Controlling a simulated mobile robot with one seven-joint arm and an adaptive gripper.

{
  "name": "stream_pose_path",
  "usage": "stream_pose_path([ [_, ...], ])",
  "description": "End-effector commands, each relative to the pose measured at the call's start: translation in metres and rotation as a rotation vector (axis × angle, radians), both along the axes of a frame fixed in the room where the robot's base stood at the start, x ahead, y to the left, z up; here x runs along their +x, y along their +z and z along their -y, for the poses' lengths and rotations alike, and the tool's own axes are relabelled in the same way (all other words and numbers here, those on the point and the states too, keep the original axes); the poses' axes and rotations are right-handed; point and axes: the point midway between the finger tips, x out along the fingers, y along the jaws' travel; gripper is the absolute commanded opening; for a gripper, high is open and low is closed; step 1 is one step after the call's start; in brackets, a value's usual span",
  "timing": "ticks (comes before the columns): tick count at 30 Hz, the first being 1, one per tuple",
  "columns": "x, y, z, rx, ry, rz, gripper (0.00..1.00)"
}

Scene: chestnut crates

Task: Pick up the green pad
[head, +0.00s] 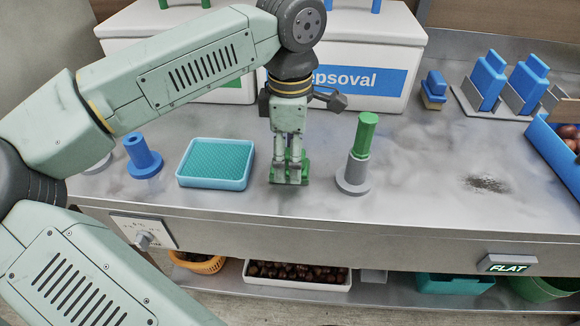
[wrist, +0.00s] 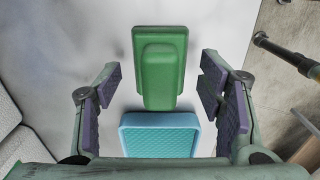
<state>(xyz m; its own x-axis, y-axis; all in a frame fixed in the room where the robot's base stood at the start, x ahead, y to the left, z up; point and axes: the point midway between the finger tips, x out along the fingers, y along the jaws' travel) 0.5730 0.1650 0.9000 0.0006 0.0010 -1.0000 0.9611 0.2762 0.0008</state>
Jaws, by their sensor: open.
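The green pad (head: 304,168) is on the steel counter, partly hidden behind my gripper in the head view. In the wrist view the green pad (wrist: 161,97) shows whole, a rounded plate with a raised block on top. My gripper (head: 289,177) points down at the pad. In the wrist view my gripper (wrist: 159,75) is open, with one purple-lined finger on each side of the pad and a visible gap on both sides. Nothing is held. I cannot tell how high the fingertips are above the counter.
A light blue tray (head: 213,184) with a teal textured inside lies left of my gripper. A green-handled tool in a grey holder (head: 354,179) stands close on the right. A blue knobbed piece (head: 143,157) stands farther left. White boxes (head: 375,38) stand behind.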

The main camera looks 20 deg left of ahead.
Motion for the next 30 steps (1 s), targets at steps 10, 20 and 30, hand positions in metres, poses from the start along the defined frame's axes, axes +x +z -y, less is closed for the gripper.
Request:
stream_pose_path([
  [10,0.0000,0.0007,0.0001,0.000,0.000,0.000,0.42],
  [20,0.0000,0.0003,0.0000,0.000,0.000,-0.001,0.20],
  [30,-0.0006,-0.0005,0.0002,-0.001,-0.001,-0.003,0.00],
])
